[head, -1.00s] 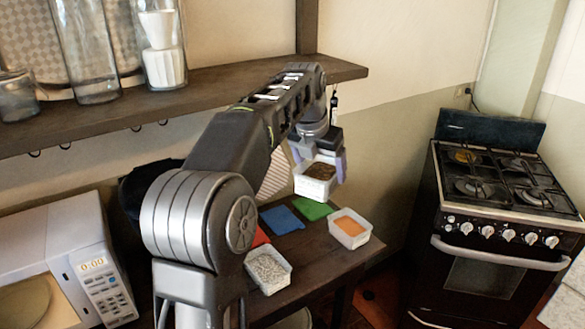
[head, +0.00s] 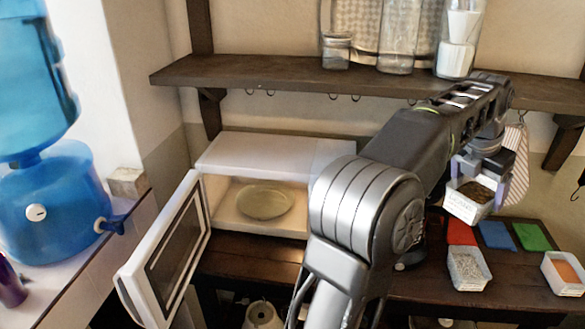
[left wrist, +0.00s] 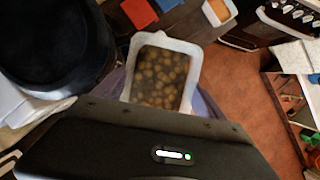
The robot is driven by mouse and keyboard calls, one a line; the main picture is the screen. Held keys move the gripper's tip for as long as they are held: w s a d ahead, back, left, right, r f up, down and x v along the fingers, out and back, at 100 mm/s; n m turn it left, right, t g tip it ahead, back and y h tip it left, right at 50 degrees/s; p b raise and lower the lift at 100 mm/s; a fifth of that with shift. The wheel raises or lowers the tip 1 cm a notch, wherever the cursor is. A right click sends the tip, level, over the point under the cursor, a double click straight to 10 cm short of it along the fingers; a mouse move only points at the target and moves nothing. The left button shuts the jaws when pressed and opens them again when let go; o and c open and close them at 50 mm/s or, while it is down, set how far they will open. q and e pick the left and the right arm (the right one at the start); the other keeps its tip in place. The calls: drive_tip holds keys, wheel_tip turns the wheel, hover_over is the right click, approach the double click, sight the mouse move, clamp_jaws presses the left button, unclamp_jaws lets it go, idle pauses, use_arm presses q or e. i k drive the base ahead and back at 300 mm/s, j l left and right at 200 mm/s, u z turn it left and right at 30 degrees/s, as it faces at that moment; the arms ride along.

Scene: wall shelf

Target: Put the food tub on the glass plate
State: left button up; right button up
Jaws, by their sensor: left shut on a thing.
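My left gripper (head: 478,178) is shut on a white food tub (head: 462,207) with dark brown contents and holds it above the dark table at the right. In the left wrist view the tub (left wrist: 137,88) shows round brownish pieces inside, between my fingers. The glass plate (head: 264,203) lies inside the open microwave (head: 230,215), left of my arm and well apart from the tub. My right gripper is not in view.
The microwave door (head: 163,255) stands open toward the front left. Two other tubs, one grey-white (head: 467,270) and one orange-filled (head: 565,273), sit on the table (head: 425,288) by red, blue and green cloths. A shelf (head: 290,80) with glass jars hangs above.

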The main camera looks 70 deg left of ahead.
sight(265, 200)
drive_tip(key=k+l+u, duration=0.15)
drive_tip(key=u, duration=0.15)
drive_tip(key=k+l+u, duration=0.1)
drive_tip(key=k+u, duration=0.35)
drive_tip(key=u, duration=0.3)
drive_tip(key=k+u, duration=0.1)
drive_tip(key=u, duration=0.3)
drive_tip(key=k+j+u, duration=0.1)
drive_tip(key=u, duration=0.35)
drive_tip(key=i+j+u, duration=0.15)
drive_tip(key=u, duration=0.2)
drive_tip(key=i+u, duration=0.4)
drive_tip(key=i+l+u, duration=0.2)
drive_tip(key=i, duration=0.2)
drive_tip(key=i+l+u, duration=0.25)
drive_tip(key=i, duration=0.15)
drive_tip(key=j, duration=0.1)
